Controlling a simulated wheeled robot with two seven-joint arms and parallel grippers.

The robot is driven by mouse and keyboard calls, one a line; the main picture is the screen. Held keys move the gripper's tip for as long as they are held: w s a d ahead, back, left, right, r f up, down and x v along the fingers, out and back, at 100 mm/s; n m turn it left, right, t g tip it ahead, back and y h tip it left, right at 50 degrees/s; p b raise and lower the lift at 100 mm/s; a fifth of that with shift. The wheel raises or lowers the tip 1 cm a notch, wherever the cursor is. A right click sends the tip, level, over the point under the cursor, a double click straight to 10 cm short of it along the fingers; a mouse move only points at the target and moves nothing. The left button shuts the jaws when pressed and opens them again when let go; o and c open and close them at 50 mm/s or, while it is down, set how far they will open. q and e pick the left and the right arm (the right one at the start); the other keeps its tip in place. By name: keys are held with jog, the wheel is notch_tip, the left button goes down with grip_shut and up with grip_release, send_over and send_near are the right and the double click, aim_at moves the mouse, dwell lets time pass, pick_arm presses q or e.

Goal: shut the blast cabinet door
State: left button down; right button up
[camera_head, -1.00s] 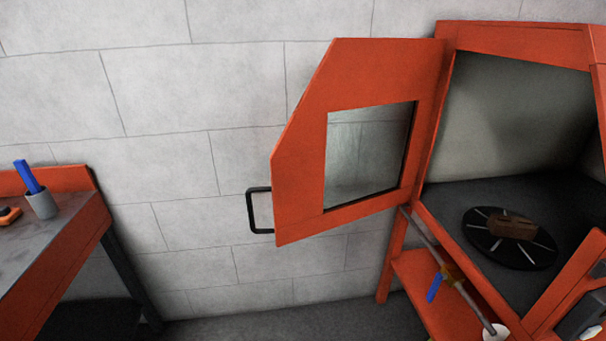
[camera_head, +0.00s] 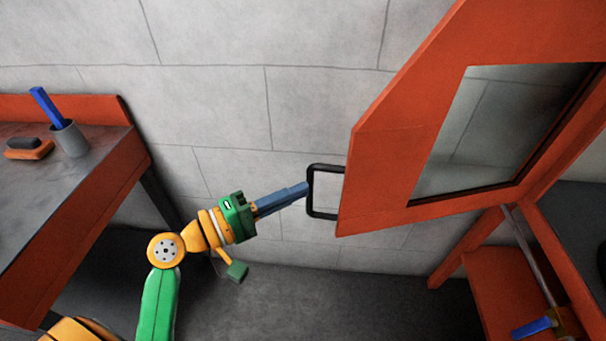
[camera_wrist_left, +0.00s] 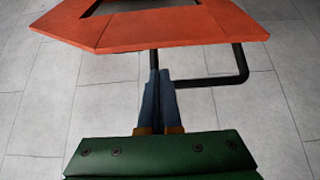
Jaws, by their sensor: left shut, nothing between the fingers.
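The orange blast cabinet door (camera_head: 400,150), with a window, stands wide open in the head view, swung out to the left of the cabinet. Its black bar handle (camera_head: 310,190) is on the door's left edge. My left gripper (camera_head: 304,188) is shut and empty, its blue fingertips at the outer bar of the handle. In the left wrist view the shut fingers (camera_wrist_left: 159,75) point toward the door's edge (camera_wrist_left: 150,32), beside the black handle (camera_wrist_left: 215,80). I cannot tell whether they touch it. My right gripper is not in view.
An orange-framed workbench (camera_head: 75,180) stands at the left with a grey cup (camera_head: 69,139) holding a blue item. A blue-handled valve (camera_head: 535,327) is on a pipe below the cabinet. Bare floor lies between bench and cabinet.

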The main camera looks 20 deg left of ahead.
pick_arm(q)
jog(key=p+x, duration=0.1)
jog(key=x, duration=0.7)
jog(key=shift+p, duration=0.3)
